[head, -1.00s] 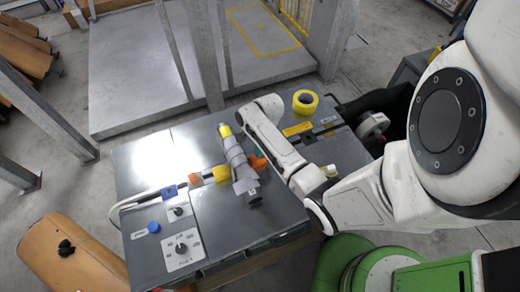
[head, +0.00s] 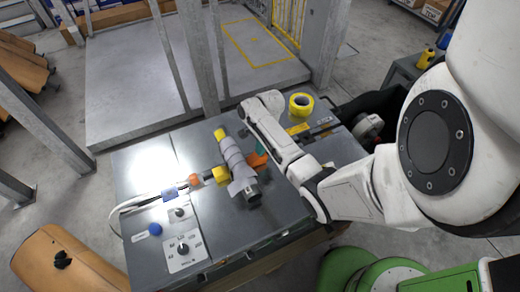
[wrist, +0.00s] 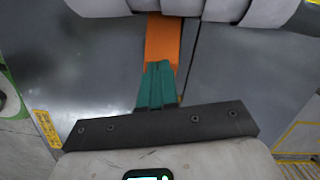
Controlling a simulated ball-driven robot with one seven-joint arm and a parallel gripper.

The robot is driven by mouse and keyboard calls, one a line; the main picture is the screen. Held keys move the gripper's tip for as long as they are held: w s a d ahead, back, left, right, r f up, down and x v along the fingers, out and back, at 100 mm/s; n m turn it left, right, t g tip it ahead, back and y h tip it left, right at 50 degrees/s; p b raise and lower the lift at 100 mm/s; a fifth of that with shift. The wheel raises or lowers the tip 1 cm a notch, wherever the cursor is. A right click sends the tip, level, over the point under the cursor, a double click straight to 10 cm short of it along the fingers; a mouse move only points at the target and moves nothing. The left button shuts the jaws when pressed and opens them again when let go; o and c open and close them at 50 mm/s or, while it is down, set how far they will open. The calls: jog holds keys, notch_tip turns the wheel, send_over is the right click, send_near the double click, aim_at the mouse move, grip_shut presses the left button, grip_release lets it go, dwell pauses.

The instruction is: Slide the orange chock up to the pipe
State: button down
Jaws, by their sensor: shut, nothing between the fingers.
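The grey pipe (head: 236,163), a muffler with a yellow end, lies on the grey metal bench top in the head view. It crosses the top of the wrist view (wrist: 185,6). The orange chock (head: 259,161) lies on the right side of the pipe. In the wrist view the orange chock (wrist: 163,38) runs up to the pipe's lower edge; whether they touch is unclear. My gripper (wrist: 157,66) has teal fingers, shut with nothing between them. Its tips overlap the chock's near end, on the side away from the pipe; contact is unclear.
A yellow block (head: 220,175) sits at the pipe's left side. A yellow tape roll (head: 301,104) lies at the back right of the bench. A dial panel (head: 184,250), a blue knob (head: 154,229) and a cable are at the left. A post (head: 197,60) rises behind.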

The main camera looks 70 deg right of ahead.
jog(key=shift+s+r+p, duration=0.3)
jog(key=shift+r+p, duration=0.05)
jog(key=shift+p, duration=0.7)
jog(key=s+d+b, duration=0.1)
jog(key=d, duration=0.2)
jog(key=s+d+b, duration=0.1)
jog(key=s+d, duration=0.1)
jog(key=d, duration=0.1)
jog(key=s+d+b, duration=0.2)
jog(key=d, duration=0.1)
jog(key=shift+f, duration=0.1)
jog(key=shift+s+d, duration=0.45)
jog(key=shift+d, duration=0.2)
